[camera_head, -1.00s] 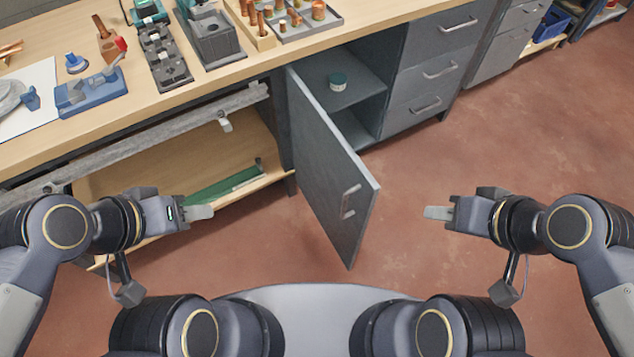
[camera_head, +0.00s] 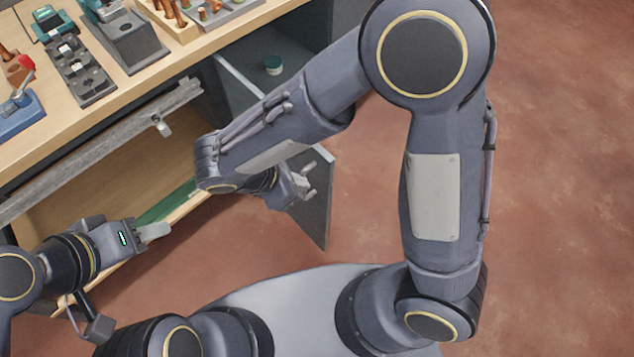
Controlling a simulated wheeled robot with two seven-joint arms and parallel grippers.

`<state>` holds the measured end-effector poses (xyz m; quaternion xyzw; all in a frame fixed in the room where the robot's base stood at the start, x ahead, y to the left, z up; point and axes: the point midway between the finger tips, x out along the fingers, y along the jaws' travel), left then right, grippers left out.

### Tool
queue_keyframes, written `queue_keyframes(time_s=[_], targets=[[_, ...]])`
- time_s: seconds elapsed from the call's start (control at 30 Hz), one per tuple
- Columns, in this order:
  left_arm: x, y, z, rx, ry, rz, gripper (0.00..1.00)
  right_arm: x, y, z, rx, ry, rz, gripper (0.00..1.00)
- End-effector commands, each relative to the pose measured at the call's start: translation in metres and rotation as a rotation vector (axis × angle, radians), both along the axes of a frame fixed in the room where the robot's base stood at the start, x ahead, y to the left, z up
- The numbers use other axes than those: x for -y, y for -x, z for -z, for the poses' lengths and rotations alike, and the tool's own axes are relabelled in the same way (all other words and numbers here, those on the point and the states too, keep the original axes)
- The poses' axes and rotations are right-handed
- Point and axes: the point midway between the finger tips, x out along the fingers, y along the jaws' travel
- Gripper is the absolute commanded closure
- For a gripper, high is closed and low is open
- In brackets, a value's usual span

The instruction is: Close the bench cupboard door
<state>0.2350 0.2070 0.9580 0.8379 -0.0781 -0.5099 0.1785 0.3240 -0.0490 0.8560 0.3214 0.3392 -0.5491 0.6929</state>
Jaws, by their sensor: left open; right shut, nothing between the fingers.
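The grey cupboard door (camera_head: 318,215) stands open, swung out from under the bench toward me. My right arm crosses in front of it and hides much of its upper part. My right gripper (camera_head: 302,183) is shut and empty at the door's handled outer face, near its free edge. It overlaps the handle area in the picture, and I cannot tell whether it touches. The cupboard interior shows only in part, with a small green-lidded jar (camera_head: 273,65) on its shelf. My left gripper (camera_head: 152,232) is open and empty, left of the door, in front of the lower bench shelf.
The wooden bench top (camera_head: 130,90) carries tools and trays at the upper left. A grey rail (camera_head: 100,150) runs below its front edge. A lower shelf (camera_head: 100,215) holds a green item. The red floor right of my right arm is clear.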

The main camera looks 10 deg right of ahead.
Motion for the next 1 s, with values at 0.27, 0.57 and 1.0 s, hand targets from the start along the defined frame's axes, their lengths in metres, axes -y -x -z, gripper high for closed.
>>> queue_keyframes(time_s=[0.27,0.57,1.0], targets=[[0.0,0.0,0.005,0.0,0.0,0.0,0.58,-0.046,0.002,0.038,-0.007,0.195,-0.286,1.0],[0.0,0.0,0.006,0.0,0.0,0.0,0.58,-0.024,-0.009,0.065,-0.011,0.205,-0.294,1.0],[0.0,0.0,0.003,0.0,0.0,0.0,0.58,0.035,-0.041,0.108,-0.008,0.2,-0.289,1.0]])
